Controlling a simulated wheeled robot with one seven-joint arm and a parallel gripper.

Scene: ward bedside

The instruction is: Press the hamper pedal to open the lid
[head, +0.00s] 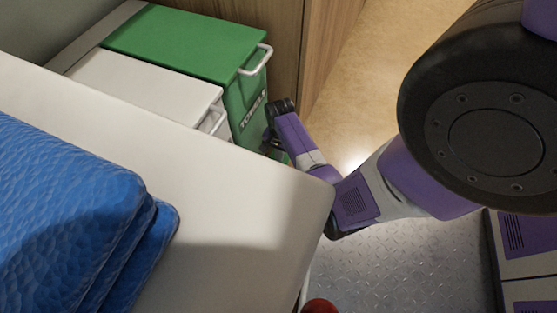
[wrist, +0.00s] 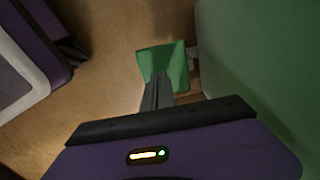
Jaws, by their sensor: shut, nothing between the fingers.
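The green hamper (head: 188,42), marked TOWELS on its front, stands at the upper left in the head view. Its lid is down, with a pale handle (head: 256,60) at the front edge. Its green side fills the right of the wrist view (wrist: 265,70). The green pedal (wrist: 176,56) juts out low beside the hamper in the wrist view. My gripper (wrist: 157,78) is shut and empty, its fingertips overlapping the pedal in that view. I cannot tell whether they touch it. In the head view my gripper is low by the hamper's front, its tips hidden.
A white hamper (head: 135,88) stands beside the green one. A white surface (head: 230,200) with blue folded bedding (head: 60,210) fills the left foreground, close to my arm. A wooden panel (head: 285,35) is behind. Tan floor (head: 375,70) is clear to the right.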

